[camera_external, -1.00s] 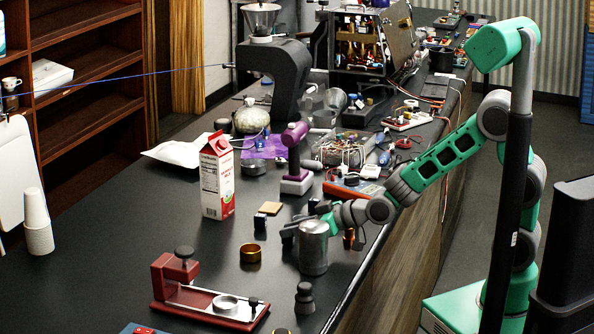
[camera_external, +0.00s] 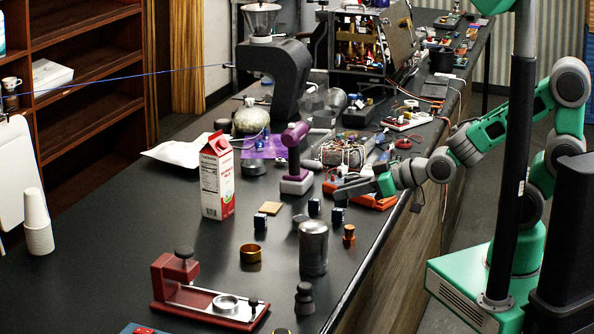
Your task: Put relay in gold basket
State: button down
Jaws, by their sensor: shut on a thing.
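My gripper (camera_external: 350,191) is at the right part of the black counter, its fingers pointing left. It is shut on a small dark blue piece, which seems to be a relay (camera_external: 340,202), mostly hidden by the fingers. Another small blue block (camera_external: 338,215) shows right below the fingertips; I cannot tell whether the two are separate.
A grey metal canister (camera_external: 313,250) stands between the basket and the counter's right edge, with a copper-coloured piece (camera_external: 348,234) beside it. A milk carton (camera_external: 217,178), a purple-handled tool (camera_external: 296,160) and a red tamping stand (camera_external: 200,290) are near.

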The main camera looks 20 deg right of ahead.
jog(key=shift+a, duration=0.1)
jog(key=w+a+n+g+y+b, duration=0.1)
jog(key=w+a+n+g+b, duration=0.15)
jog(key=a, duration=0.45)
jog(key=w+a+n+g+y+b, duration=0.2)
jog(key=w+a+b, duration=0.15)
jog(key=a, duration=0.35)
jog(key=n+g+b, duration=0.4)
jog(key=g, duration=0.1)
send_over(251, 254)
jog(key=w+d, duration=0.2)
jog(key=w, duration=0.1)
jog(key=f, duration=0.2)
jog(key=shift+y, duration=0.4)
jog(key=f+b, duration=0.1)
jog(key=f, duration=0.2)
jog(key=f+b, duration=0.2)
jog(key=f, duration=0.1)
jog(key=f+b, duration=0.1)
jog(key=f, duration=0.3)
jog(key=shift+s+f, duration=0.1)
jog(key=shift+s, duration=0.2)
jog(key=c, duration=1.2)
grip_release()
jog(key=shift+c, duration=0.2)
